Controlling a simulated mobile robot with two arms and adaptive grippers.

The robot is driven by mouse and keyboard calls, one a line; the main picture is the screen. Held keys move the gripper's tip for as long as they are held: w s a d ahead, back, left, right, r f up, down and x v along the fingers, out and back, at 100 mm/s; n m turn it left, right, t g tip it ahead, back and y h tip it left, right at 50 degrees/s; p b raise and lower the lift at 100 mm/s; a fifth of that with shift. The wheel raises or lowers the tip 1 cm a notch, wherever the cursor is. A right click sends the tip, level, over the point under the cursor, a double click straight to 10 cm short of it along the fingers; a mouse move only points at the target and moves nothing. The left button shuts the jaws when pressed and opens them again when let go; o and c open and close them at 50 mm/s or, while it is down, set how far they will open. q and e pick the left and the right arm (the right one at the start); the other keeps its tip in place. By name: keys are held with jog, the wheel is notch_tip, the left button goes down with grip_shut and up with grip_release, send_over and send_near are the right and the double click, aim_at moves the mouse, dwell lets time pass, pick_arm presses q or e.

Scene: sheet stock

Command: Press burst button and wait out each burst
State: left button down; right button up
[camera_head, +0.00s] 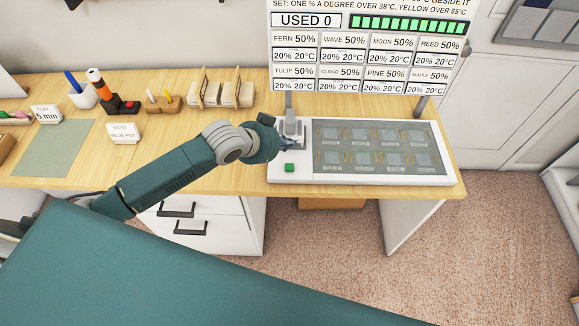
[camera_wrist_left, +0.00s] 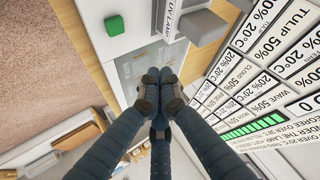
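The green button (camera_head: 289,167) is on the front left of a white device (camera_head: 385,179). It also shows in the left wrist view (camera_wrist_left: 114,25), apart from my fingers. My left gripper (camera_head: 290,142) is above the left part of the device, behind the button in the head view. In the left wrist view its fingertips (camera_wrist_left: 160,76) are together, with nothing seen between them. A grey lamp block (camera_wrist_left: 203,27) with a "UV LAMP" label stands close by. The device's dark glassy bed (camera_head: 340,160) holds several pale squares. My right gripper is not in view.
The display board (camera_head: 306,20) behind reads "USED 0", with a full green bar and 50% and 20°C entries. A pen cup (camera_head: 83,97), an orange-black tool (camera_head: 100,88), wooden racks (camera_head: 221,96) and a green mat (camera_head: 53,147) are to the left on the bench.

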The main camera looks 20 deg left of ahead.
pick_arm(q)
jog(key=b, duration=0.6)
send_over(288, 167)
notch_tip(288, 167, down, 7)
jog(key=shift+s+r, duration=0.1)
jog(key=shift+r, duration=0.1)
jog(key=shift+f+b, duration=0.55)
jog(key=shift+f, duration=0.25)
jog(key=shift+f, duration=0.4)
jog(key=shift+f, duration=0.55)
dwell(0.7)
dwell(0.4)
jog(key=shift+r+p, duration=0.95)
jog(key=shift+p, duration=0.05)
